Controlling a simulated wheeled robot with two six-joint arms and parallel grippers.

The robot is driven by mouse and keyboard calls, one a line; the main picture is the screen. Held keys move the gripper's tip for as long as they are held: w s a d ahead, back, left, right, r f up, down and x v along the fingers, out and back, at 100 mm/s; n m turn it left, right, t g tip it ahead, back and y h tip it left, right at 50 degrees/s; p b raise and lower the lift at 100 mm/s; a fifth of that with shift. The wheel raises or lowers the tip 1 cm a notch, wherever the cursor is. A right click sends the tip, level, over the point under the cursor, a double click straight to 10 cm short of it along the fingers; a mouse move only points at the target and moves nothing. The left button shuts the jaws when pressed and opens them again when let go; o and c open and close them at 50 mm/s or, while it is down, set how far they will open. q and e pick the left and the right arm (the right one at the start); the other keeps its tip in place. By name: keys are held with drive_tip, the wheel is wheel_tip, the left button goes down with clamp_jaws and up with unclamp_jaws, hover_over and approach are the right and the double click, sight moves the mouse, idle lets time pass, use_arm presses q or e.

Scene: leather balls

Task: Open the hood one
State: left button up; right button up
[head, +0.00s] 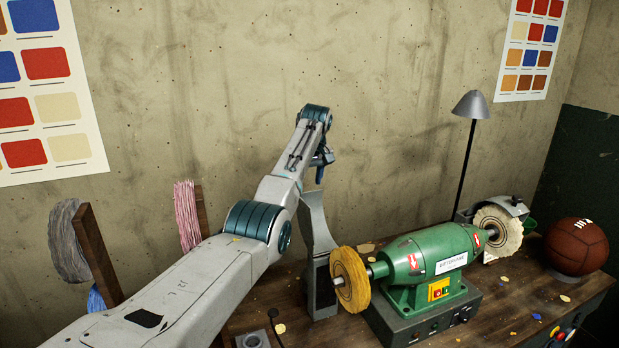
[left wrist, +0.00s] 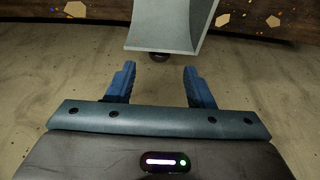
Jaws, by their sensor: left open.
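A grey curved hood (head: 318,228) stands upright beside the yellow buffing wheel (head: 350,279) of a green machine (head: 425,262). My left gripper (head: 321,172) is above the hood's upper end, small and partly hidden by its wrist. In the left wrist view, the gripper (left wrist: 160,70) is open and empty. The grey hood (left wrist: 170,24) fills the top middle there, with a small dark knob (left wrist: 160,57) at its edge, just ahead of and between the fingertips. I cannot tell whether they touch it. A second, silver hood (head: 513,207) sits over the white wheel (head: 497,232) at right.
A brown leather ball (head: 576,247) is at the right of the wooden bench (head: 500,300). A lamp (head: 471,105) stands behind the machine. Pink (head: 187,215) and grey (head: 68,240) strands hang on wooden posts at left. The wall is close behind.

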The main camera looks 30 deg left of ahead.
use_arm(q)
drive_tip(key=shift+b+v, duration=0.3)
drive_tip(key=shift+v, duration=0.8)
drive_tip(key=shift+d+r, duration=0.15)
drive_tip(key=shift+r, duration=0.25)
use_arm(e)
drive_tip(key=shift+d+f, duration=0.35)
drive_tip(key=shift+f, duration=0.25)
